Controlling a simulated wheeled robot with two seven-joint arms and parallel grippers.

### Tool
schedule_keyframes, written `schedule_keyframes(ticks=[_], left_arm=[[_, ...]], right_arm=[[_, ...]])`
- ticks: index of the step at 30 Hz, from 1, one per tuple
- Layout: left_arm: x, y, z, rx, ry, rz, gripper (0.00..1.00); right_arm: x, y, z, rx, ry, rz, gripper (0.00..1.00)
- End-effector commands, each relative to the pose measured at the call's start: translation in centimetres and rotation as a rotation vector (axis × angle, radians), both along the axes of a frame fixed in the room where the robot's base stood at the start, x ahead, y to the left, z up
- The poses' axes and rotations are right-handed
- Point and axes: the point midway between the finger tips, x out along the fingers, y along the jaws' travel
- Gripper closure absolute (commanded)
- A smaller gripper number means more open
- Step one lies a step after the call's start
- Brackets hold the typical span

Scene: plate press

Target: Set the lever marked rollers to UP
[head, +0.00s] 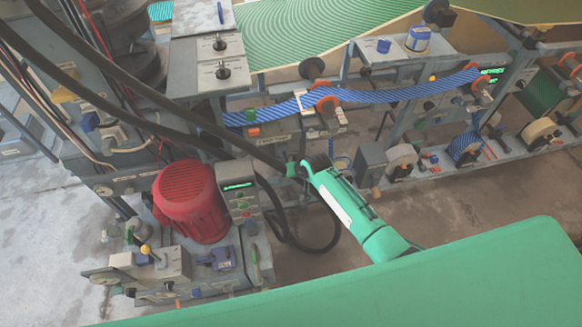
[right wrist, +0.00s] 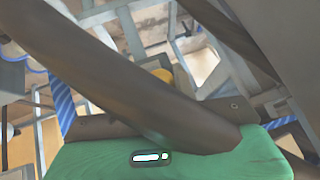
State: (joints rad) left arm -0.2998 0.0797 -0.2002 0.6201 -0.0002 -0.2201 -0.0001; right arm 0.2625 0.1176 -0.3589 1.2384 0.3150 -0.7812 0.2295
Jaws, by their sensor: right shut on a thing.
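I cannot read which lever is marked rollers. A lever with a yellow ball knob (head: 146,249) stands on a grey box at the lower left. Two black-knobbed controls, the upper one (head: 219,44) and the lower one (head: 223,72), sit on a grey panel at the top. My right gripper (head: 294,170) is at the end of the green arm, near the middle of the head view, apart from these controls. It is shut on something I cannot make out. In the right wrist view, dark bars and a green body fill the foreground. My left gripper is not in view.
A red motor (head: 188,200) stands beside a control box with a green display (head: 238,188). Thick dark hoses cross the upper left. A blue striped web (head: 395,95) runs over rollers behind my right arm. A green surface (head: 420,285) fills the lower right foreground.

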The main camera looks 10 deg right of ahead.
Motion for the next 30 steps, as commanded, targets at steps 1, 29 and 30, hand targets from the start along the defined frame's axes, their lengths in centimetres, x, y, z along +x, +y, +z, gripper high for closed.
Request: schedule_keyframes(ticks=[1, 29, 30], left_arm=[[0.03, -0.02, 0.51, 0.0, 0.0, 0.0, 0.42], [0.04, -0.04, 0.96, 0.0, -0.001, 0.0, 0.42], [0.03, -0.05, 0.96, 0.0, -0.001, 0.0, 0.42]], right_arm=[[0.52, 0.01, 0.93, 0.002, -0.013, -0.001, 1.0], [0.89, 0.0, 1.29, 0.003, -0.016, -0.002, 0.51], [0.87, 0.01, 1.26, 0.003, -0.015, -0.001, 0.51]])
